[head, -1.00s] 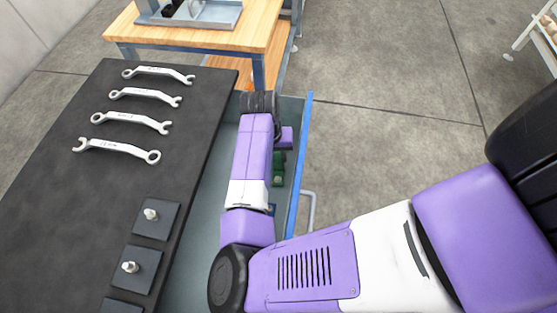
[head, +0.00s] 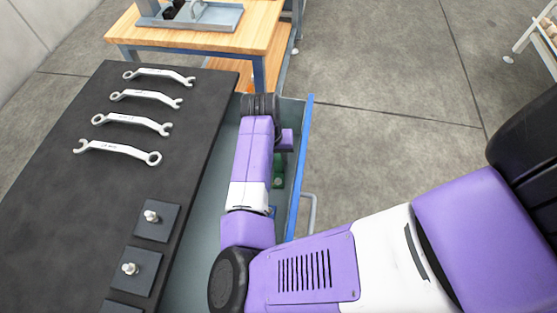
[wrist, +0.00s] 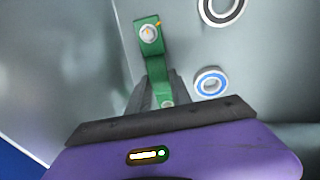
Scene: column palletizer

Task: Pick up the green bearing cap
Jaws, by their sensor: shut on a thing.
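The green bearing cap (wrist: 157,68) lies in the grey open drawer (wrist: 85,50). It shows as a long green piece with a round pale bolt or hole near its far end. My gripper (wrist: 156,90) is shut on the near part of the cap, with dark fingers on either side of it. In the head view a bit of the green cap (head: 278,176) shows beside my purple arm, which hides the fingers and most of the drawer's inside.
A blue-ringed bearing (wrist: 211,82) lies just right of the cap, and a dark-ringed bearing (wrist: 222,8) lies farther off. The blue drawer edge (head: 301,160) is close on the right. The black worktop (head: 95,200) with several wrenches is on the left.

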